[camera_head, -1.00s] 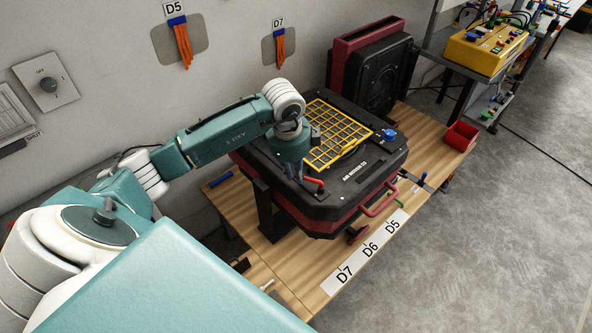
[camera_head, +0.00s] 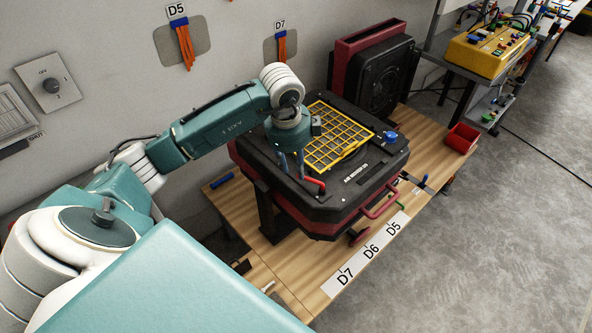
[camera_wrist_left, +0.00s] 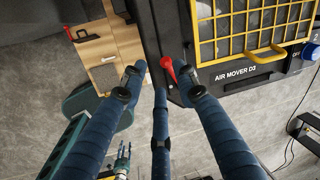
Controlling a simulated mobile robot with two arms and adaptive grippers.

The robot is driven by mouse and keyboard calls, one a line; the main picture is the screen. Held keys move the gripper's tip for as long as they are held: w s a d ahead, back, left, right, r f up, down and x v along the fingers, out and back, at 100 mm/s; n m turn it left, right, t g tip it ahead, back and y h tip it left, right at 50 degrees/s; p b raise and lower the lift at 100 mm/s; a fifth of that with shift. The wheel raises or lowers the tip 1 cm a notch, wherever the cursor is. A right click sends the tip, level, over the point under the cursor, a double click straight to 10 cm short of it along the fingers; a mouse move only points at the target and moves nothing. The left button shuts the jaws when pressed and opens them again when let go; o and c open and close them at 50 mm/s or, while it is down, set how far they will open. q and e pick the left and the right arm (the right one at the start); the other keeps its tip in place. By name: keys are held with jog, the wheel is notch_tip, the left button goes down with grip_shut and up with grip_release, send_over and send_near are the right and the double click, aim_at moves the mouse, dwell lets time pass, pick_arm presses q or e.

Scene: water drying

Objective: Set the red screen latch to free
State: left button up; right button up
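The red screen latch (camera_head: 316,186) is a small red lever at the near-left edge of the black air mover (camera_head: 330,218). The yellow screen (camera_head: 340,136) lies on top of the air mover. My left gripper (camera_head: 291,172) points down beside the latch, its fingers spread. In the left wrist view the latch (camera_wrist_left: 168,68) shows between the spread fingers, closest to the right one. I cannot tell whether a finger touches it. A small teal and dark part low in the left wrist view may be my right gripper (camera_wrist_left: 122,158); its state is unclear.
A blue knob (camera_head: 390,136) sits beside the screen, and a red handle (camera_head: 382,203) projects from the air mover's front. A wooden table (camera_head: 290,275) carries the air mover. A second air mover (camera_head: 375,75) stands behind. A red bin (camera_head: 462,137) sits at right.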

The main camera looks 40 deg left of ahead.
pick_arm(q)
notch_tip(320, 180, up, 8)
jog(key=s, duration=0.1)
jog(key=shift+s+r, duration=0.15)
jog(key=shift+s, duration=0.15)
